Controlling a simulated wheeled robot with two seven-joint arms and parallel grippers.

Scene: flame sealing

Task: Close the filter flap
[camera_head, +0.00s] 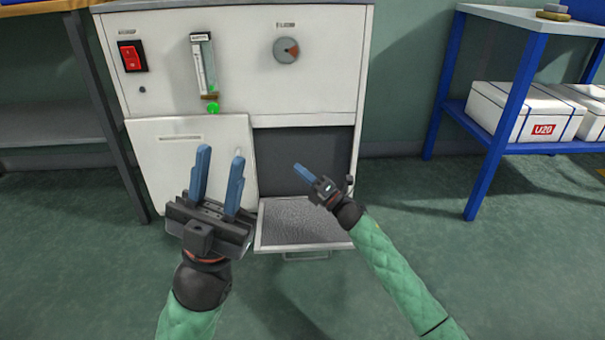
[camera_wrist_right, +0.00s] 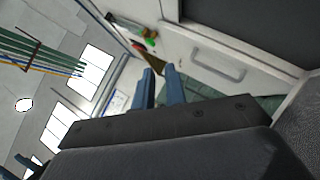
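The white cabinet (camera_head: 230,95) has a dark open compartment (camera_head: 305,150) at its lower right. A flap with a grey mesh face (camera_head: 302,222), a light rim and a front handle lies folded out below this opening; I take it as the filter flap. My right gripper (camera_head: 300,169) is in front of the opening, above the mesh, holding nothing. In the right wrist view its two blue fingers (camera_wrist_right: 160,72) are apart. My left gripper (camera_head: 220,157) is open and empty in front of the white panel to the left of the opening.
The white panel (camera_head: 165,165) with a slot handle covers the cabinet's lower left. Above are a red switch (camera_head: 132,56), a flow tube (camera_head: 204,65) and a round dial (camera_head: 286,51). A blue-framed table (camera_head: 505,115) with boxes stands right. The green floor (camera_head: 440,240) between is clear.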

